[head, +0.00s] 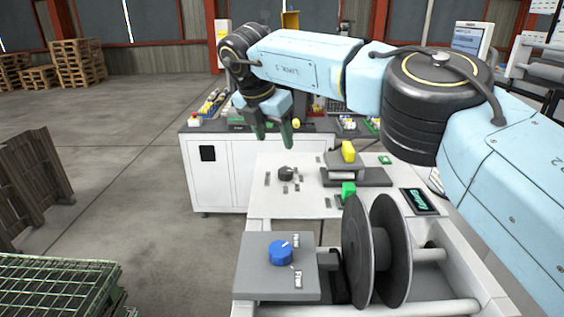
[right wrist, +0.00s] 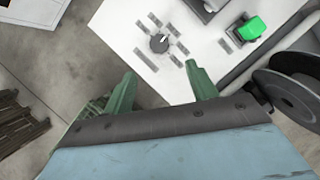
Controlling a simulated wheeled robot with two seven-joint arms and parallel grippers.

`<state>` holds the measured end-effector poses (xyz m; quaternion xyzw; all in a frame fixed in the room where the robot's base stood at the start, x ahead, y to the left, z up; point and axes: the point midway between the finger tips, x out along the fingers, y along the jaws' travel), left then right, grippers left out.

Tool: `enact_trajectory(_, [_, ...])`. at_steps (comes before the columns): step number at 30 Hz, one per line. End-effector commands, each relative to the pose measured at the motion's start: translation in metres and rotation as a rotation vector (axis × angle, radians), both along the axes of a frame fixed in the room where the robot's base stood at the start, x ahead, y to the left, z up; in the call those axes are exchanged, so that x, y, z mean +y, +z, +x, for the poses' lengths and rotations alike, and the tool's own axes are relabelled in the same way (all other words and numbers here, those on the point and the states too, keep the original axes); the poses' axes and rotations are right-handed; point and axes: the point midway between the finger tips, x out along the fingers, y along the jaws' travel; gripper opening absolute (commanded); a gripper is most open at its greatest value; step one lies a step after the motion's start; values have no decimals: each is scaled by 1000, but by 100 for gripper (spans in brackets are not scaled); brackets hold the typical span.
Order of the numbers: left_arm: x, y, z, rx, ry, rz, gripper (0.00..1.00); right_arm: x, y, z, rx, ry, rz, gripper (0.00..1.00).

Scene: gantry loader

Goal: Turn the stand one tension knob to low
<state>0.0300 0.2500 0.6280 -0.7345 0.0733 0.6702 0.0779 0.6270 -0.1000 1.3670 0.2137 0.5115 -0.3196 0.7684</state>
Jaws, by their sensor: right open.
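A blue round knob (head: 281,252) with a white pointer line sits on a grey box (head: 252,284) at the near side, beside a large dark reel (head: 356,250). I cannot read which knob is stand one tension. My right gripper (head: 273,135) is open and empty, above and beyond the dark knob, touching nothing. My left gripper is out of view.
A yellow block (head: 348,151) on a grey device and a green block (head: 348,189) stand right of the dark knob. A dark display (head: 419,202) with green writing lies farther right. A white cabinet (head: 225,175) stands behind. Green mesh crate (head: 62,283) at lower left.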

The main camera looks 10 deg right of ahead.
Motion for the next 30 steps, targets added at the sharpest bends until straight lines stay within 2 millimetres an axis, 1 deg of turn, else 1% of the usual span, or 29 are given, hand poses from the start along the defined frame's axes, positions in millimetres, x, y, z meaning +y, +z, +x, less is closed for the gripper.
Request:
enact_trajectory(1, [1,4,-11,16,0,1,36,-4,-9,2,5,-1,-2,57])
enact_trajectory(3, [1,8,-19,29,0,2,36,-8,-22,6,5,-2,-1,57])
enact_trajectory(6, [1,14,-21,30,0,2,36,-14,-43,12,6,-3,0,57])
enact_trajectory(8, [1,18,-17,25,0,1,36,-17,-54,15,5,-2,1,57])
enact_trajectory(12, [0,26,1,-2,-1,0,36,-24,-77,22,3,-3,0,57])
enact_trajectory(15, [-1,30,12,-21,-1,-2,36,-27,-90,27,2,-2,0,57])
enact_trajectory(18, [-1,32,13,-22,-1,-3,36,-30,-98,29,2,-2,1,57])
enact_trajectory(21, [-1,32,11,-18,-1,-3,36,-31,-102,30,1,-1,0,57])
enact_trajectory(29, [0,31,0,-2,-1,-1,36,-31,-103,30,1,0,1,57])
enact_trajectory(30, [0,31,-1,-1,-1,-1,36,-31,-103,30,1,0,1,54])
